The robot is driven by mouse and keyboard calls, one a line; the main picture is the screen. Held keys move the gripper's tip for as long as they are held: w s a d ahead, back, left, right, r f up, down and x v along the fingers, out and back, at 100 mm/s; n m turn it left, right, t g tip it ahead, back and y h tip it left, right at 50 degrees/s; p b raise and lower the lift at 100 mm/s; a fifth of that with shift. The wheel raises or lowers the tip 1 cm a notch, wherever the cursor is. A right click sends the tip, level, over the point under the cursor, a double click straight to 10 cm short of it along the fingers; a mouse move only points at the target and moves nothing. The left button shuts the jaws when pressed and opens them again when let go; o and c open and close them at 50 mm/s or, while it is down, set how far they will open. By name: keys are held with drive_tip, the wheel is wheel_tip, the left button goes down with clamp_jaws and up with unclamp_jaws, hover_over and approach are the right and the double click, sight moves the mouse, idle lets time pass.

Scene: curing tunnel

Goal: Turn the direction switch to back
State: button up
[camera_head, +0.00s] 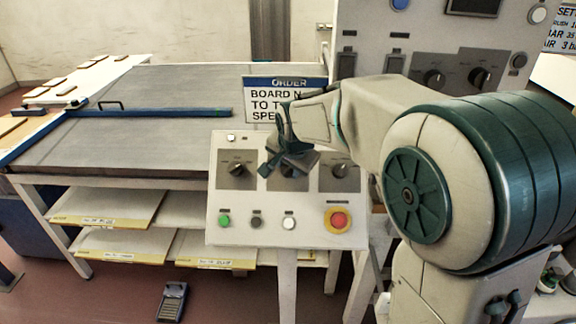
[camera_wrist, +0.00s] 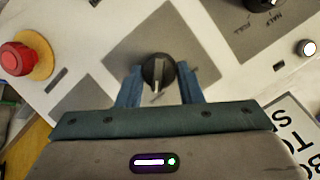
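The sloped control box (camera_head: 265,207) carries three black rotary knobs on grey plates: a left knob (camera_head: 237,170), a right knob (camera_head: 340,170), and a middle knob mostly hidden behind my gripper (camera_head: 284,158). In the wrist view, the middle knob (camera_wrist: 158,72) stands between the two blue fingers of my gripper (camera_wrist: 160,88). The fingers are apart, one on each side of the knob; I cannot tell whether either touches it. The knob's pale pointer line shows. Its label is not readable, so I cannot tell which knob is the direction switch.
A red stop button (camera_head: 338,220) on yellow, and green (camera_head: 224,219), dark and white buttons line the box's lower edge. An order sign (camera_head: 262,84) stands behind it. A taller panel (camera_head: 420,45) with more knobs is at the back right. A conveyor table (camera_head: 170,95) lies left.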

drive_tip(key=shift+n, duration=0.3)
drive_tip(key=n+h+b, duration=0.1)
drive_tip(key=n, duration=0.2)
drive_tip(key=shift+a, duration=0.15)
drive_tip(key=n+b, duration=0.1)
drive_tip(key=n, duration=0.1)
drive_tip(key=n+h+b, duration=0.1)
drive_tip(key=n, duration=0.1)
drive_tip(key=shift+a+f+h, duration=0.1)
drive_tip(key=shift+h, duration=0.2)
drive_tip(key=n+h+b, duration=0.1)
drive_tip(key=n+b, duration=0.1)
drive_tip(key=n, duration=0.2)
drive_tip(key=shift+a+t, duration=0.15)
drive_tip(key=shift+t, duration=0.15)
drive_tip(key=n+t+h+b, duration=0.1)
drive_tip(key=n, duration=0.3)
drive_tip(key=shift+s+n+b, duration=0.1)
drive_tip(key=shift+n+b, duration=0.2)
drive_tip(key=shift+b, duration=0.05)
drive_tip(key=o, duration=1)
drive_tip(key=v, duration=1.4)
drive_tip(key=shift+a+f, duration=0.1)
drive_tip(key=shift+a, duration=0.05)
